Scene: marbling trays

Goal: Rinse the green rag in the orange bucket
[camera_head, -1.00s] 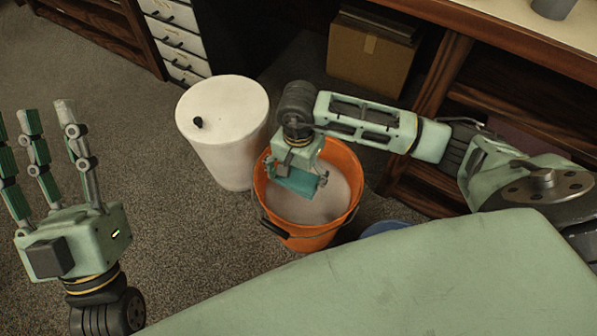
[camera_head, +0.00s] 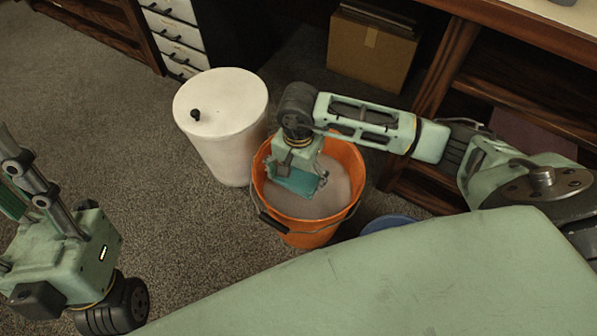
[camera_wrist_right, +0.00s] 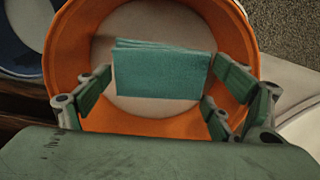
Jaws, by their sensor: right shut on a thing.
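The orange bucket (camera_head: 312,232) stands on the floor in the middle of the head view, with greyish water (camera_head: 325,200) in it. My right gripper (camera_head: 294,176) points down inside the bucket's rim. It is shut on the green rag (camera_head: 300,184), a folded teal cloth. In the right wrist view the rag (camera_wrist_right: 160,77) lies between the fingers over the pale water, inside the orange rim (camera_wrist_right: 75,30). I cannot tell how deep the rag is. My left gripper (camera_head: 12,170) is at the left edge, away from the bucket, its fingers partly cut off.
A white lidded bin (camera_head: 222,135) stands close to the bucket's left. A blue bucket (camera_head: 388,223) shows partly at its right. A cardboard box (camera_head: 372,50) and wooden shelf (camera_head: 450,80) are behind. Carpet at left is free.

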